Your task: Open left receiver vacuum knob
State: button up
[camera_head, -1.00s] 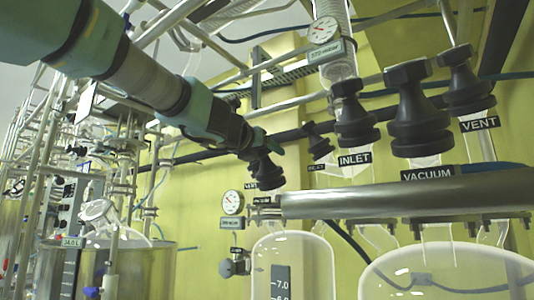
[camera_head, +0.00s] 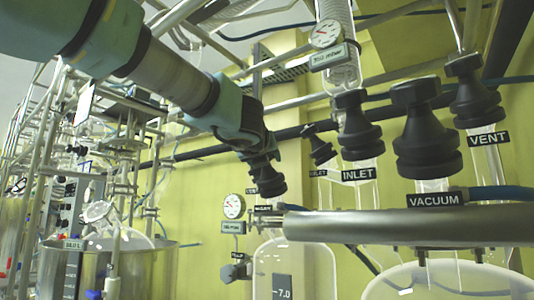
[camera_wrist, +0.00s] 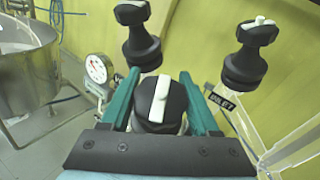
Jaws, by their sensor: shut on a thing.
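In the wrist view the black vacuum knob (camera_wrist: 174,101) with a white bar on top sits between the two teal fingers of my gripper (camera_wrist: 159,80), which is shut on it. The white bar points nearly straight up in the picture. In the head view my gripper (camera_head: 262,152) reaches down onto this black knob (camera_head: 268,180), above the left glass receiver (camera_head: 302,262). Its top is hidden by my gripper there. A small label reading vacuum (camera_head: 270,209) is just below it.
Beside it stand a black inlet knob (camera_wrist: 245,62) on the right and another black knob (camera_wrist: 140,38) behind. A pressure gauge (camera_wrist: 98,68) is close on the left. Larger inlet, vacuum (camera_head: 424,130) and vent knobs stand at the right, above a thick metal pipe (camera_head: 410,228).

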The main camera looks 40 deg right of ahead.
jog(key=n+t+y+p, duration=0.1)
jog(key=n+y, duration=0.1)
jog(key=n+t+y+p, duration=0.1)
jog(key=n+y, duration=0.1)
jog(key=n+y+p, duration=0.1)
jog(key=n+y, duration=0.1)
jog(key=shift+w+a+n+t+p, duration=0.25)
jog(key=shift+a+n+t+p, duration=0.05)
jog(key=shift+a+t+p, duration=0.1)
jog(key=shift+w+a+f+n+y+p, duration=0.1)
jog(key=shift+a+f+n+y+p, duration=0.05)
jog(key=shift+n+y+p, duration=0.7)
jog(key=shift+a+f+n+y+p, duration=0.15)
jog(key=shift+n+y+p, duration=0.4)
jog(key=shift+n+y, duration=0.5)
jog(key=o, duration=1.4)
notch_tip(320, 180, up, 10)
jog(key=shift+f, duration=0.1)
jog(key=shift+a, duration=0.1)
